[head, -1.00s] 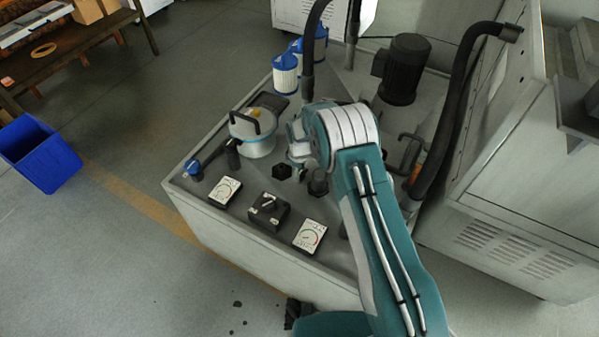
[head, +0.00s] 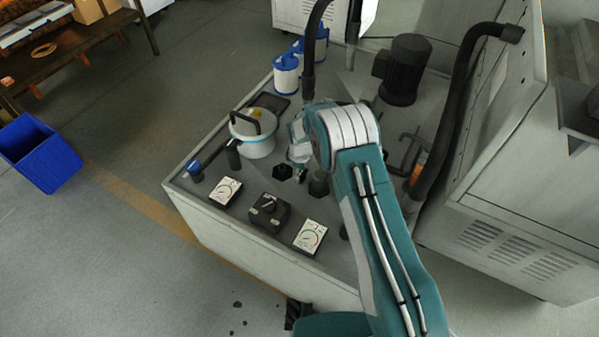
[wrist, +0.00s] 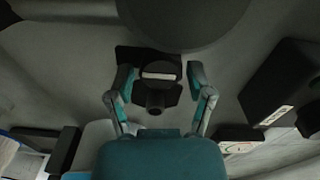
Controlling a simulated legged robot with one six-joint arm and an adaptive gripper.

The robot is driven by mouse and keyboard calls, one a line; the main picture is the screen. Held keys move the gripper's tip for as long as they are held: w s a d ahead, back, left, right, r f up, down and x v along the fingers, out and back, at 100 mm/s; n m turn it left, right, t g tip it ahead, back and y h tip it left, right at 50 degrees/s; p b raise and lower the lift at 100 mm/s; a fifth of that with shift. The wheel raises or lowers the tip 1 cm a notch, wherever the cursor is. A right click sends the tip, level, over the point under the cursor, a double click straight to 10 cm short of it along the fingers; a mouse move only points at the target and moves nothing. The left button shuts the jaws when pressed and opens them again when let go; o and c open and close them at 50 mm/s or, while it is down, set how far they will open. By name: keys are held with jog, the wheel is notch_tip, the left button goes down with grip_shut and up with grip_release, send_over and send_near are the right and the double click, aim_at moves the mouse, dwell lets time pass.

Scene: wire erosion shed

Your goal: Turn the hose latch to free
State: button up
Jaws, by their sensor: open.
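My gripper (head: 301,174) is over the top of the grey cabinet (head: 225,245), beside a dark hexagonal fitting (head: 282,172), in the head view. In the wrist view my gripper (wrist: 159,98) is open, with one finger on each side of a small black part (wrist: 157,78). This part has a pale strip across it and a short round stub, and sits against a dark plate. It may be the hose latch; I cannot tell for sure. Gaps show between it and both fingers. My arm hides part of the cabinet top in the head view.
A black switch box (head: 269,211) stands between two white gauges (head: 224,191) and (head: 310,236). A white canister (head: 255,135) and a blue-ended lever (head: 194,170) are left of my gripper. A black motor (head: 405,70) and thick hoses (head: 452,110) stand behind and right.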

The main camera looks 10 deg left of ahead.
notch_tip(320, 180, up, 12)
dwell(0.4)
dwell(0.4)
jog(key=s+d+r+m+t, duration=0.1)
jog(key=s+d+r+m, duration=0.2)
jog(key=r, duration=0.5)
jog(key=s+d+r+m+t, duration=0.1)
jog(key=s+d+r+m, duration=0.1)
jog(key=s+d+r, duration=0.45)
jog(key=s+d+r+m+t, duration=0.1)
jog(key=d+r+m, duration=0.15)
jog(key=r, duration=0.75)
jog(key=s+d+r+m+t, duration=0.1)
jog(key=s+d+m, duration=0.3)
jog(key=s, duration=0.7)
jog(key=s+d+r+m+t, duration=0.1)
jog(key=s+d+r+m, duration=0.3)
jog(key=s, duration=0.8)
jog(key=shift+d+t, duration=0.3)
jog(key=shift+d, duration=0.9)
